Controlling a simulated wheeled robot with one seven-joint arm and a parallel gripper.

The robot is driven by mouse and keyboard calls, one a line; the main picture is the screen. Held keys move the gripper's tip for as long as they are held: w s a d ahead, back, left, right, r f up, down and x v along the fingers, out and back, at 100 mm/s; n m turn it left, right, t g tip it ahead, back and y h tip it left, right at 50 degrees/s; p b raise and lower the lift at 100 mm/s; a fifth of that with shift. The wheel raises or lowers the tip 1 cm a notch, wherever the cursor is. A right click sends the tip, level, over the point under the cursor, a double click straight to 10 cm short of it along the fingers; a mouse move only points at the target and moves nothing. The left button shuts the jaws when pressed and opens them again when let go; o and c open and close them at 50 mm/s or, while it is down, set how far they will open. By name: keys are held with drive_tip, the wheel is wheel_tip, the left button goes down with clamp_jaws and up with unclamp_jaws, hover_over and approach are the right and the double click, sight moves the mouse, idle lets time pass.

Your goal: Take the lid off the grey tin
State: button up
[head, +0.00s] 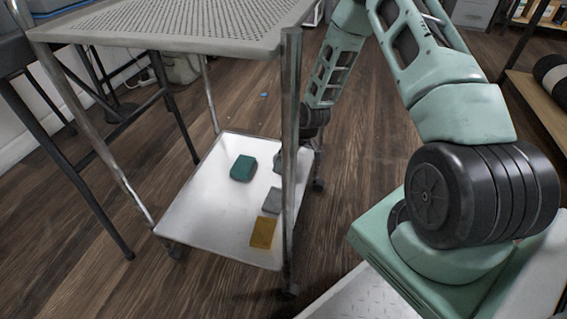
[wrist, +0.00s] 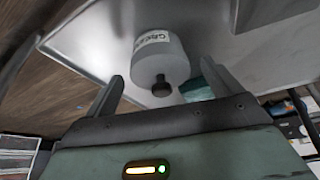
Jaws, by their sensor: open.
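The grey tin (wrist: 165,55) stands on the cart's lower shelf, with a white printed label on its side. Its lid carries a black knob (wrist: 161,87), which points towards my gripper in the wrist view. My gripper (wrist: 162,76) is open, with one finger on each side of the tin in the picture and clear gaps between. I cannot tell how deep the fingers reach. In the head view, a grey shape (head: 277,161) partly behind the metal post seems to be the tin; my fingers are hidden there.
The white lower shelf (head: 205,205) also holds a teal block (head: 243,168), a flat grey piece (head: 272,201) and an ochre piece (head: 263,232). The perforated upper shelf (head: 190,22) hangs above. A metal post (head: 290,150) stands close to my arm. The shelf's left part is clear.

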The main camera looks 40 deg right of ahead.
drive_tip(key=shift+r, duration=0.1)
drive_tip(key=c, duration=1)
drive_tip(key=shift+c, duration=0.2)
